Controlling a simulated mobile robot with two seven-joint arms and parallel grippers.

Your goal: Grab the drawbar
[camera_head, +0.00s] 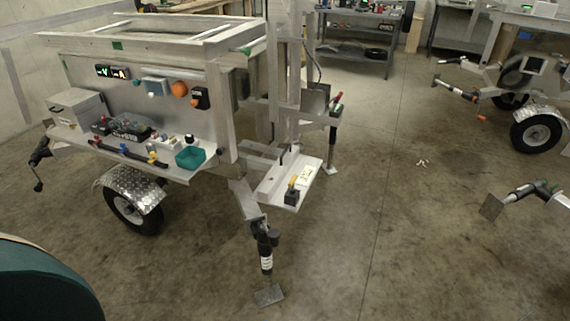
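An aluminium trailer (85,67) with a tall mast (288,75) stands left of centre in the head view. No part is clearly recognisable as its drawbar. A flat aluminium platform (275,191) sticks out at its near right end, with a small black and yellow part on top. A short angled beam (243,197) beside it ends at a black support leg (266,256), whose foot plate rests on the floor. Neither of my grippers is in view.
A wheel (134,213) under a chequer-plate fender and a side shelf with a teal bin (190,158) face me. Another trailer (512,72) stands at the right, and a support leg (495,203) enters from the right edge. The concrete floor (400,240) between is mostly clear.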

